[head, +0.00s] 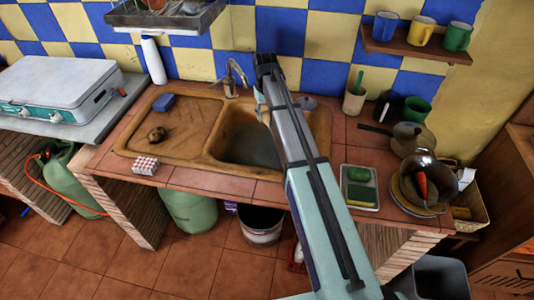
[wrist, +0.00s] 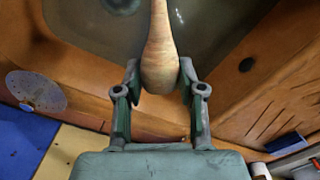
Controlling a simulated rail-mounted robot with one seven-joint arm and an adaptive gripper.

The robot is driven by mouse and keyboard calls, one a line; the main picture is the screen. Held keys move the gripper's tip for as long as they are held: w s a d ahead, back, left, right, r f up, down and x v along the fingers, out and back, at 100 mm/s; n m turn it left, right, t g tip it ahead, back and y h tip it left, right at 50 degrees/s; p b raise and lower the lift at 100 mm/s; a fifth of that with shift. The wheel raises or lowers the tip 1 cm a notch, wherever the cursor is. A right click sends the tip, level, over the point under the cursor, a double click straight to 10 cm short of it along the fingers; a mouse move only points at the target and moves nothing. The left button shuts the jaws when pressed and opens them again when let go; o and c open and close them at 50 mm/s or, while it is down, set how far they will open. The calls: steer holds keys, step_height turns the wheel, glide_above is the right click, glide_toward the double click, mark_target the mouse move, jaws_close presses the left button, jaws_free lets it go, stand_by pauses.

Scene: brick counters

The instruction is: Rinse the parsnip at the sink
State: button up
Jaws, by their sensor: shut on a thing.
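The parsnip (wrist: 160,50) is pale tan and tapered. In the wrist view its thick end sits between the fingers of my gripper (wrist: 160,80), which is shut on it, and its thin end points away over the basin. The brown sink (head: 215,150) has a dark basin (head: 248,145), also in the wrist view (wrist: 215,30). The tap (head: 230,82) stands at the back of the sink, left of my gripper. I cannot tell whether water is running.
My arm crosses the basin's right part. A brown lump (head: 157,133) and blue sponge (head: 164,102) lie on the drainboard. A checked box (head: 145,165) sits at the front left. A tray (head: 359,187), pan (head: 413,135) and bowl (head: 423,180) crowd the right counter. A mug shelf (head: 415,47) hangs above.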

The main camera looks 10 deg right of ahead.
steer(key=shift+r+p, duration=1.3)
steer(key=shift+r, duration=0.75)
